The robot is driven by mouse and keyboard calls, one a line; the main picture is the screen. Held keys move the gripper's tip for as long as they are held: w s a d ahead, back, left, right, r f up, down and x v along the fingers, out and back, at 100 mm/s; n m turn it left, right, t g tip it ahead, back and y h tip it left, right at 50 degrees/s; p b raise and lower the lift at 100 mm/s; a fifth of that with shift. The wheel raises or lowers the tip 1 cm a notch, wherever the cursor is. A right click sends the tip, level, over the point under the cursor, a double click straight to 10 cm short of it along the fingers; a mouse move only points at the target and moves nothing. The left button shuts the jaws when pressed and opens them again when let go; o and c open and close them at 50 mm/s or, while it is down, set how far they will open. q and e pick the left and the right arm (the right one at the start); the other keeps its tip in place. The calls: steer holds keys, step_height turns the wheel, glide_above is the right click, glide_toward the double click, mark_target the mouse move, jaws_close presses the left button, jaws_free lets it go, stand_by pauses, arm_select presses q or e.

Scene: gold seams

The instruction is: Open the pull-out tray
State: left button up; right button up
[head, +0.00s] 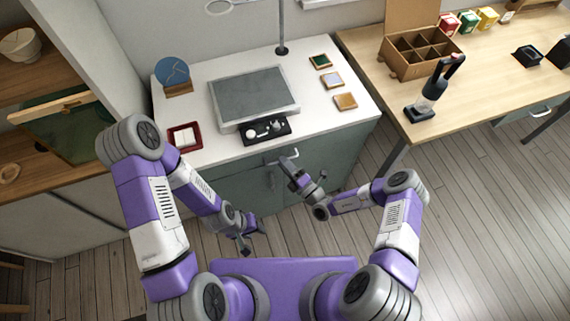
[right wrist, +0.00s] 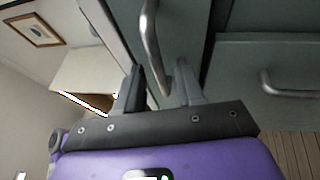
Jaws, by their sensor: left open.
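The green cabinet (head: 235,184) under the white top has handled fronts; I cannot tell which front is the pull-out tray. A pale bar handle (head: 290,154) is on its upper part, beside my right gripper (head: 290,170). In the right wrist view a curved metal bar handle (right wrist: 151,40) reaches down between the fingers of my right gripper (right wrist: 160,80). The fingers are apart, with gaps beside the bar, so they do not look closed on it. My left gripper (head: 255,238) is open and empty, low in front of the cabinet, away from the handles.
On the white top are a grey slab (head: 253,93), a small black tray (head: 266,131) near the front edge and a red tray (head: 185,137). Another handle (right wrist: 288,90) is on the front at right. A wooden table (head: 480,75) stands at right. The floor at right is clear.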

jaws_close()
stand_by(0.5)
